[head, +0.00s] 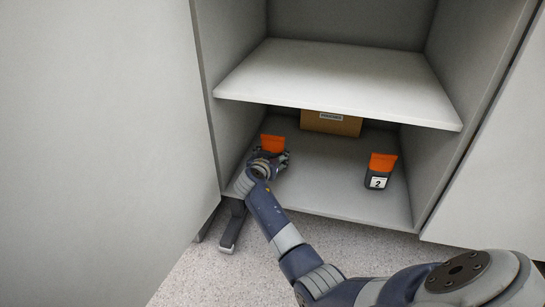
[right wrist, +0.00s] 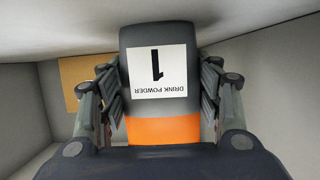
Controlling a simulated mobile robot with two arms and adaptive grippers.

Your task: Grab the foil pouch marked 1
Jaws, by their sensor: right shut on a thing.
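The foil pouch marked 1 (right wrist: 159,105) is dark grey with an orange band and a white label reading "1" and "DRINK POWDER". It shows upside down in the right wrist view, between my right gripper's fingers (right wrist: 160,108). In the head view its orange top (head: 273,143) shows at the left of the lower shelf, and my right gripper (head: 270,163) hides its lower part. My right gripper is shut on this pouch. My left gripper is not in view.
A second pouch marked 2 (head: 379,171) stands at the right of the lower compartment. A cardboard box (head: 331,123) sits at the back, also in the right wrist view (right wrist: 75,78). An empty upper shelf board (head: 340,85) overhangs the compartment. Side walls enclose it.

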